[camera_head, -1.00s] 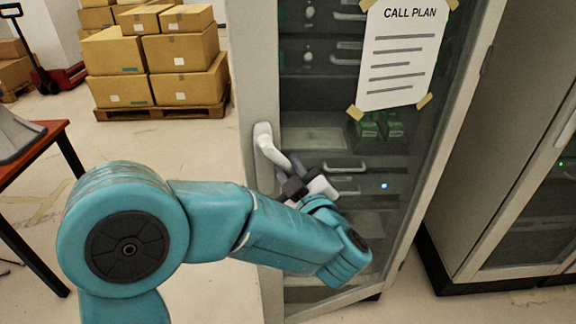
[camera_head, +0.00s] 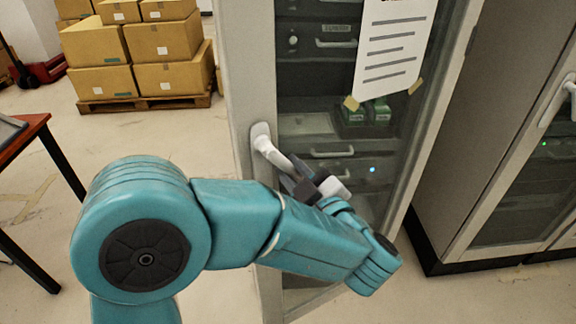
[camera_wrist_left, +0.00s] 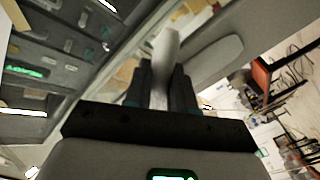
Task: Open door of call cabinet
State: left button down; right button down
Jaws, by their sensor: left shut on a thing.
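The call cabinet (camera_head: 248,90) is tall and grey with a glazed door, and a paper sheet (camera_head: 392,48) is taped to the glass. Its white lever handle (camera_head: 268,146) sits on the door's left frame and slants down to the right. My left gripper (camera_head: 292,176) is shut on the handle's lever. In the left wrist view the pale handle (camera_wrist_left: 166,55) stands between the dark fingers of my left gripper (camera_wrist_left: 162,88). I see no clear gap at the door's edge. My left forearm hides the lower part of the door. My right gripper is out of view.
A second cabinet (camera_head: 500,120) stands close on the right, with a narrow floor gap between. Stacked boxes (camera_head: 160,45) on a pallet (camera_head: 150,104) are at the back left. A table (camera_head: 30,135) stands at the left edge.

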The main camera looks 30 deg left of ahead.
pick_arm(q)
jog(key=shift+n+g+y, duration=0.5)
jog(key=shift+n+g, duration=0.1)
jog(key=shift+g, duration=0.2)
jog(key=shift+v, duration=2.75)
jog(key=shift+w, duration=0.1)
jog(key=shift+d, duration=0.1)
